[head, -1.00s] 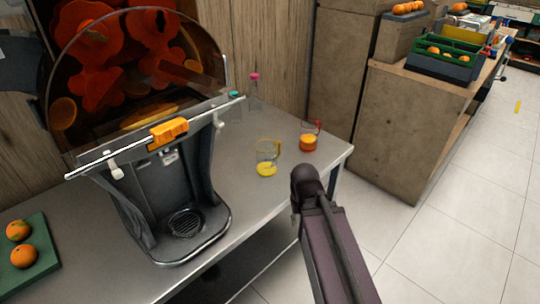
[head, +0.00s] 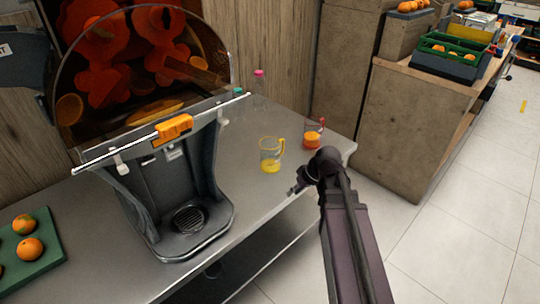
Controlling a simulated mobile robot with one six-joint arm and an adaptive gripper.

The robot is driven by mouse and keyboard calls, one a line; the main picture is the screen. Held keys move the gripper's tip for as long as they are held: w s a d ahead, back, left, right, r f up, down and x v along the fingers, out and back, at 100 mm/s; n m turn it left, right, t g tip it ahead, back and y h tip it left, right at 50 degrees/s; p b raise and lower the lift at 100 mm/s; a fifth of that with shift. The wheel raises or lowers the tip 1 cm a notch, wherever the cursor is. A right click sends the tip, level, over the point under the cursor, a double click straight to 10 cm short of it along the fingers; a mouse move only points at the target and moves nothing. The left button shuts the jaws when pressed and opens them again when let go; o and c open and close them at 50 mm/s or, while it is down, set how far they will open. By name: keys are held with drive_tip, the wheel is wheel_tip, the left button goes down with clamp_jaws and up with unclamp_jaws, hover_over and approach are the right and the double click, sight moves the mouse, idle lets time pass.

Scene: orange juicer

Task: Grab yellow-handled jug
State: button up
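The yellow-handled jug (head: 270,157) stands upright on the steel counter, right of the juicer. It is clear, with yellow at its bottom and its yellow handle on the right side. A second clear jug with a red handle and orange contents (head: 313,135) stands behind it to the right. My gripper (head: 293,191) is at the end of my dark arm, near the counter's front edge. It is apart from the yellow-handled jug, in front of it and a little to the right. The gripper is small and dark, and its finger opening cannot be made out.
The juicer (head: 165,190) stands on the left of the steel counter (head: 248,193). A green board (head: 45,262) with oranges lies at far left. Bottles with pink (head: 259,73) and teal caps stand behind the jugs. A brown cabinet (head: 415,125) stands at right beyond a floor gap.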

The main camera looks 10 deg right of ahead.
drive_tip(key=w+d+r+t+y, duration=0.1)
drive_tip(key=w, duration=0.1)
drive_tip(key=w+d+r+n+y, duration=0.1)
drive_tip(key=w, duration=0.1)
drive_tip(key=w+d+r+n+t+y, duration=0.1)
drive_tip(key=w+r, duration=0.1)
drive_tip(key=shift+w+t, duration=0.25)
drive_tip(key=shift+t, duration=0.05)
drive_tip(key=w+d+r+n+t+y, duration=0.2)
drive_tip(key=w+d+r+n+t, duration=0.1)
drive_tip(key=w+d+r+t, duration=0.1)
drive_tip(key=shift+w+d+r, duration=0.8)
drive_tip(key=shift+d+r, duration=0.1)
drive_tip(key=shift+d, duration=0.05)
drive_tip(key=b, duration=0.3)
approach(283, 142)
drive_tip(key=x, duration=0.4)
drive_tip(key=shift+f, duration=0.35)
drive_tip(key=shift+w+a, duration=0.25)
drive_tip(key=shift+w+a+f, duration=0.1)
drive_tip(key=shift+b+x, duration=0.85)
drive_tip(key=shift+x, duration=1.65)
drive_tip(key=shift+w, duration=0.1)
